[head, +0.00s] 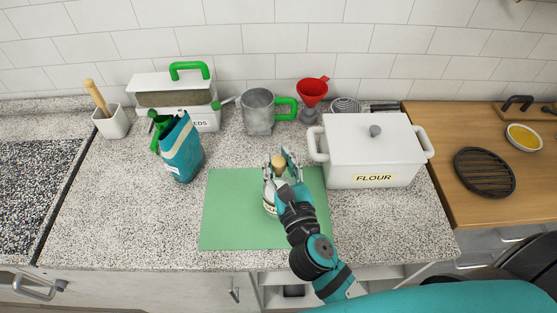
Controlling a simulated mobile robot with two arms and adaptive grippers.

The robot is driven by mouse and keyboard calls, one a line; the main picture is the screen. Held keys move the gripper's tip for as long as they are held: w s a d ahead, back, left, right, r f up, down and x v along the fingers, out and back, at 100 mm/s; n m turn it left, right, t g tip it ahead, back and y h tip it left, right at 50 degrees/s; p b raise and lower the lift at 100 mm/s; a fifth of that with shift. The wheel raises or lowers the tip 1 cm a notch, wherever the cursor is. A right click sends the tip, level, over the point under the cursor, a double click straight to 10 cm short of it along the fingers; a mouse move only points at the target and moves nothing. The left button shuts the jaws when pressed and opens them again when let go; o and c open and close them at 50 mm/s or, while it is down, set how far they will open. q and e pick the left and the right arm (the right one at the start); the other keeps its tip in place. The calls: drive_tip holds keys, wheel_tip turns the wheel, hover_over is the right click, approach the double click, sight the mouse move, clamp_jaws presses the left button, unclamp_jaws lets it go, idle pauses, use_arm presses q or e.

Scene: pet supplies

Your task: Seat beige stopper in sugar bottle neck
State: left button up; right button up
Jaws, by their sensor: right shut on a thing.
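The beige stopper (278,161) is upright between the fingertips of my right gripper (281,166), which is shut on it. The sugar bottle (269,209) stands on the green mat (232,222), below and in line with the gripper. The gripper and wrist cover much of the bottle, including its neck. I cannot tell whether the stopper touches the neck or is above it. My left gripper is not in view.
A white flour box (350,163) stands close on the right. Behind are a metal cup (258,112) with a green handle and a red funnel (312,90). A teal container (181,150) stands left of the mat. The mat's left part is clear.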

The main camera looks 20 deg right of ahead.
drive_tip(key=shift+f+b, duration=0.65)
drive_tip(key=shift+f, duration=0.3)
drive_tip(key=o, duration=0.9)
drive_tip(key=s, duration=1.2)
drive_tip(key=shift+a, duration=0.15)
drive_tip(key=shift+s, duration=0.1)
